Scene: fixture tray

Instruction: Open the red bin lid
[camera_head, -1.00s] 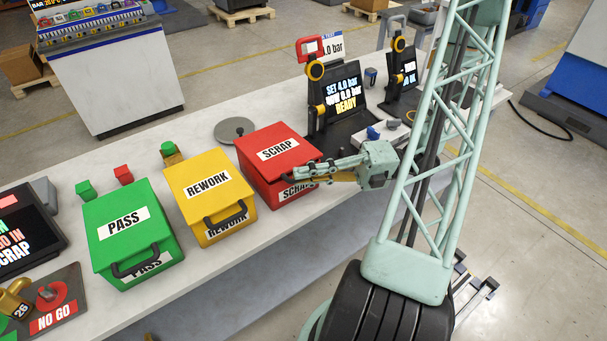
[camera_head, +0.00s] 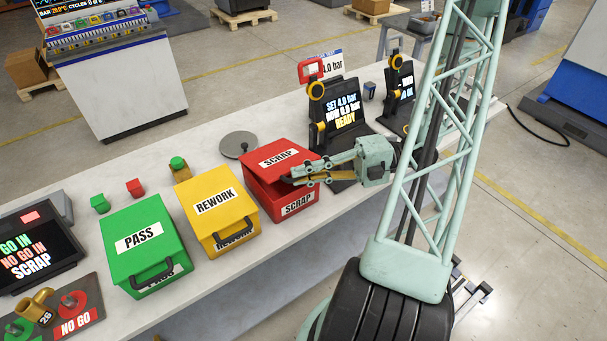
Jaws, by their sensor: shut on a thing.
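The red bin (camera_head: 268,197), marked SCRAP, stands on the white bench at the right end of a row of three bins. Its red lid (camera_head: 275,155) is tilted up at the front, with a dark gap between lid and bin. My gripper (camera_head: 293,177) is shut at the lid's front edge, where the handle is. The handle itself is hidden behind the fingers. My arm reaches in from the right.
A yellow REWORK bin (camera_head: 213,198) stands close to the left of the red bin, and a green PASS bin (camera_head: 137,222) farther left. Both are shut. A grey disc (camera_head: 238,145) lies behind the red bin. A display stand (camera_head: 342,117) stands behind my gripper.

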